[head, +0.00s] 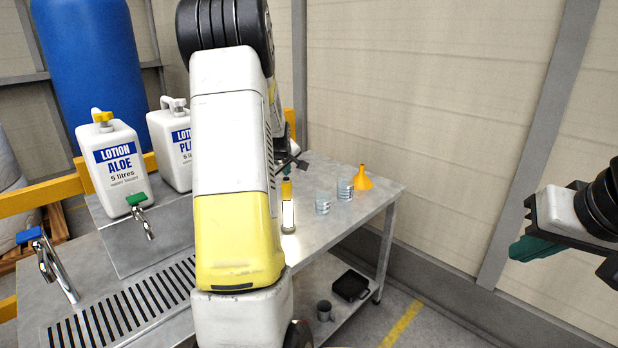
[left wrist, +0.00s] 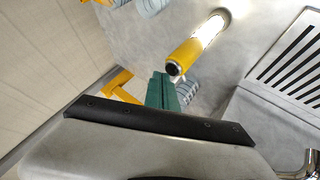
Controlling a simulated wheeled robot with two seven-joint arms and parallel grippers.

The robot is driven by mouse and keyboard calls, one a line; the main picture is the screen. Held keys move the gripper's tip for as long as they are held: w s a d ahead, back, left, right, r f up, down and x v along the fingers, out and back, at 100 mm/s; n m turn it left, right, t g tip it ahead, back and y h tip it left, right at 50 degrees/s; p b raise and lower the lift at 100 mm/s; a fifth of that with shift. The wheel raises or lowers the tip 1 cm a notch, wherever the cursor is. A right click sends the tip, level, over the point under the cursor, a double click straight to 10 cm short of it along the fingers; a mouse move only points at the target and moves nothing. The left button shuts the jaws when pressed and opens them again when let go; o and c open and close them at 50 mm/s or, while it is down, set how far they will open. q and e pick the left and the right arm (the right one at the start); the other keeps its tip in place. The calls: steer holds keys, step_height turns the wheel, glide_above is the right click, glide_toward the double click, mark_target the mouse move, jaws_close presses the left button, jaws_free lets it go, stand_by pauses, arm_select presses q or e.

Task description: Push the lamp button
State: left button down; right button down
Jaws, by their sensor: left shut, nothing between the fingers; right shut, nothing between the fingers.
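The lamp (head: 288,212) stands upright on the metal bench, partly beside my left arm in the head view. It has a yellow upper part and a bright, glowing lower part. In the left wrist view the lamp (left wrist: 199,45) shows its dark round button (left wrist: 174,68) on the yellow end. My left gripper (left wrist: 163,90) is shut and empty, its green fingertips close to the button with a small apparent gap. In the head view my arm hides most of that gripper. My right gripper (head: 534,248) is shut and empty, far right, away from the bench.
Two cups (head: 323,202) and an orange funnel (head: 362,178) stand right of the lamp. Lotion jugs (head: 118,165) and taps (head: 52,268) are at the left beside a slotted drain (head: 120,312). A black box (head: 350,286) lies on the lower shelf.

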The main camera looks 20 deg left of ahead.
mark_target(286, 182)
arm_select(q)
step_height(286, 182, up, 6)
stand_by(0.7)
